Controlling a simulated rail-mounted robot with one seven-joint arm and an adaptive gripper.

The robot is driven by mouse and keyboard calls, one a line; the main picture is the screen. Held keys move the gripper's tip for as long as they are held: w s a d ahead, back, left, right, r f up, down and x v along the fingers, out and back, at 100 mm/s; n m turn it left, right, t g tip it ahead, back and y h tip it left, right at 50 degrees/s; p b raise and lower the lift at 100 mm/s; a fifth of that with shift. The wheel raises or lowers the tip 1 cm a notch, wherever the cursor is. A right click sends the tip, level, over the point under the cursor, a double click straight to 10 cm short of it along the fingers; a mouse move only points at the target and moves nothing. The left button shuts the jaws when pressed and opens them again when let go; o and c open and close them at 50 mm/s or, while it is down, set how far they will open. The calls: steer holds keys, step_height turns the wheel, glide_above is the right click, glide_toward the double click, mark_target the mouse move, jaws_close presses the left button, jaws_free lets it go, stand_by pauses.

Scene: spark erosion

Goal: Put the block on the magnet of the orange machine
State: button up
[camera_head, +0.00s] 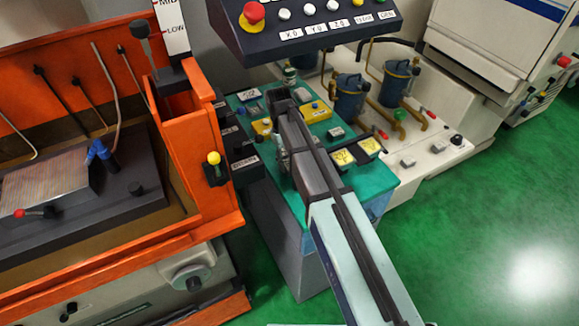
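The orange machine (218,190) stands at the left with its tank open toward me. In it, a flat plate with a finely striped top (45,183), which looks like the magnet, lies on a dark base. Nothing block-like shows on the plate's visible part. My gripper (277,97) is at the far end of my arm, over the teal-topped cart (312,203). Its fingers are too small and dark to tell whether they are open or hold something. I cannot tell which small item is the block; small grey pieces (336,132) lie on the cart.
Yellow boxes (316,112) and yellow-faced gauges (343,157) sit on the cart. A control panel (310,22) with a red button overhangs behind it. A blue nozzle (99,152) stands by the plate. The orange tank wall rises between cart and plate. Green floor is free at right.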

jaws_close()
steer(key=shift+r, duration=0.1)
step_height(320, 180, up, 9)
steer(key=shift+f+b, duration=0.1)
steer(key=shift+b, duration=0.35)
steer(key=shift+w+d+r+p, duration=0.1)
steer(key=shift+r+p, duration=0.45)
